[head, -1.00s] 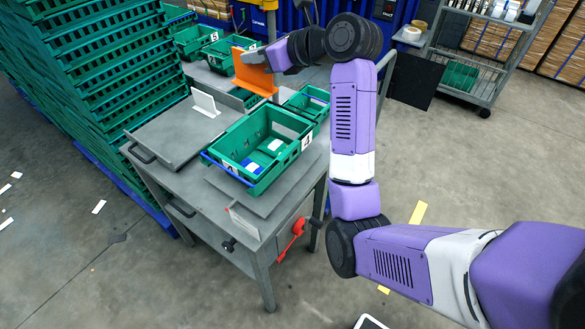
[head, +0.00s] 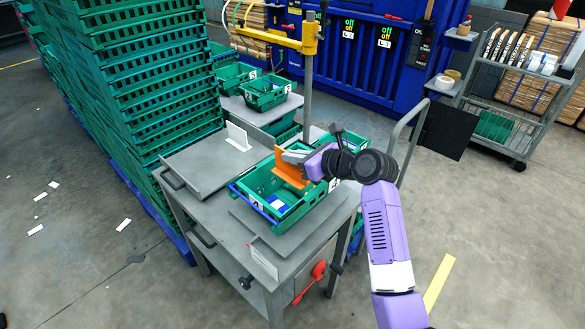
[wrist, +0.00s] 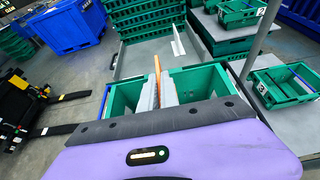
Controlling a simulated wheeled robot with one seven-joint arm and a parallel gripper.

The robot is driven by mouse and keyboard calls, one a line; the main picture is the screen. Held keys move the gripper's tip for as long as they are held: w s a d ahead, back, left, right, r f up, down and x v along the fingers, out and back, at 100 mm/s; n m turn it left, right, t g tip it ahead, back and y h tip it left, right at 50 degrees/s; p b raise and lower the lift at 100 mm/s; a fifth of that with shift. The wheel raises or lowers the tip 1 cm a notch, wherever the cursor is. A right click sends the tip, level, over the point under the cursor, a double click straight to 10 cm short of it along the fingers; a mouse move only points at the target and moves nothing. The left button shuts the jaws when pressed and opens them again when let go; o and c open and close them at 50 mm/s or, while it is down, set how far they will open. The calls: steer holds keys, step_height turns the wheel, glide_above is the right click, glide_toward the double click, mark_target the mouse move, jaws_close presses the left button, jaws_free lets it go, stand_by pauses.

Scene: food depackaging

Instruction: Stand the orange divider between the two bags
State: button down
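My gripper (head: 296,158) is shut on the upper part of the orange divider (head: 287,173) over the green crate (head: 306,209) on the grey table. The divider is upright, and its lower part appears to be within the crate's outline. I cannot tell whether it touches the crate floor. One blue and white bag (head: 277,202) shows in the crate in front of the divider; the other bag is hidden behind the divider and gripper. In the wrist view, my gripper's fingers (wrist: 157,92) sit between the crate's walls (wrist: 207,82), with the orange divider's edge (wrist: 157,64) between them.
A flat grey tray with a white upright plate (head: 237,134) lies left of the crate. Tall stacks of green crates (head: 150,90) stand at the left. More green crates (head: 265,92) rest behind, near a yellow-topped post (head: 309,70). A trolley (head: 500,110) stands at the right.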

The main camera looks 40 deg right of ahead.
mark_target(292, 177)
steer(key=shift+f, duration=2.05)
steer(key=shift+f, duration=0.4)
steer(key=shift+f, duration=0.2)
steer(key=c, duration=1.6)
jaws_free()
steer(key=shift+r, duration=0.1)
